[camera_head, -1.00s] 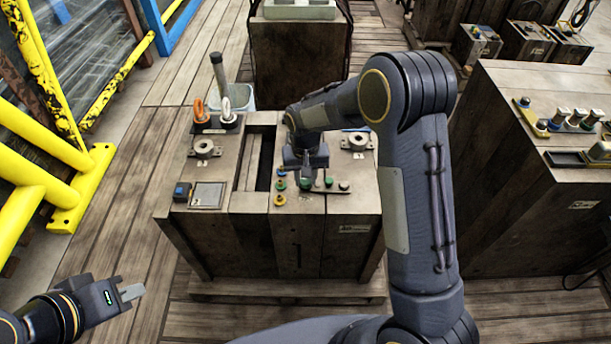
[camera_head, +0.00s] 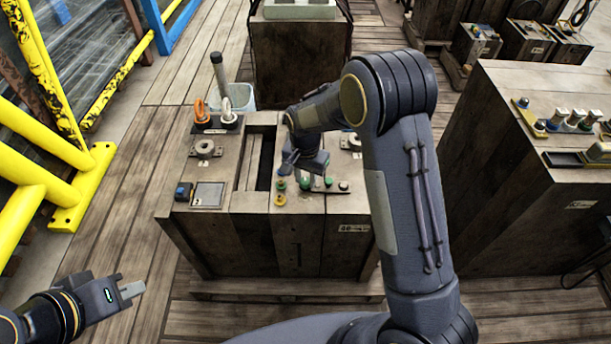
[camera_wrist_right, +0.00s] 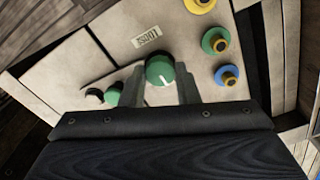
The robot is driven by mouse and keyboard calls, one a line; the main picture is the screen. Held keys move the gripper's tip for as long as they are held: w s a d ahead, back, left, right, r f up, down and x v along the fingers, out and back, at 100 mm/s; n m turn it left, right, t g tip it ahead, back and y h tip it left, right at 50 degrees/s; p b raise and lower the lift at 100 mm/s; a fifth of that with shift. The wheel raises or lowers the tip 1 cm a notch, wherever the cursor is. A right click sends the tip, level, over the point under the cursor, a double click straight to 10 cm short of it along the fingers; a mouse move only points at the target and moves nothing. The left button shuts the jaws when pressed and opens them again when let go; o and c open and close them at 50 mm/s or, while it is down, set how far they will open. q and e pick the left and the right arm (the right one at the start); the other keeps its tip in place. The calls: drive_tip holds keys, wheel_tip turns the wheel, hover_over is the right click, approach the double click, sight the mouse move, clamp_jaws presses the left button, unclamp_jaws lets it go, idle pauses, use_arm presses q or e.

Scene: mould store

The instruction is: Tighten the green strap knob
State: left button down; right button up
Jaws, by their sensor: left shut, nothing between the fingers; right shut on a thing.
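The green strap knob (camera_wrist_right: 160,69) is a round green cap with a white line, on the pale top of the wooden crate. In the right wrist view it sits between the two fingers of my right gripper (camera_wrist_right: 161,85), which is shut on it. In the head view my right gripper (camera_head: 304,180) is over the crate's front right top, and hides most of the knob. The white line points down and slightly right in the wrist view. My left gripper (camera_head: 132,291) is shut and empty, off to the front left of the crate, above the floor.
Beside the knob are a smaller green knob (camera_wrist_right: 113,94) and a dark one (camera_wrist_right: 94,97). Yellow (camera_head: 279,200), green (camera_wrist_right: 216,41) and blue (camera_wrist_right: 230,75) ringed fittings stand near. An upright grey handle (camera_head: 218,75) rises at the back left. Another crate (camera_head: 530,110) stands right.

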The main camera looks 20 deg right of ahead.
sight(306, 180)
idle(0.3)
drive_tip(key=o, duration=1)
drive_tip(key=shift+c, duration=0.2)
wheel_tip(306, 180, up, 8)
drive_tip(key=shift+f+p, duration=0.1)
drive_tip(key=shift+p, duration=0.35)
drive_tip(key=s+d+r+n+t+y+p, duration=0.2)
drive_tip(key=s+d+r+p, duration=0.15)
drive_tip(key=s+r, duration=0.65)
drive_tip(key=s+d+r+n+t+y+p, duration=0.2)
drive_tip(key=s+d+r+p, duration=0.15)
drive_tip(key=s+r, duration=0.65)
drive_tip(key=s+a+r+n+t+p, duration=0.1)
drive_tip(key=s+r+n+p, duration=0.1)
drive_tip(key=s, duration=0.6)
drive_tip(key=shift+a+t+p, duration=0.25)
drive_tip(key=shift+t+p, duration=0.05)
drive_tip(key=shift+p, duration=0.2)
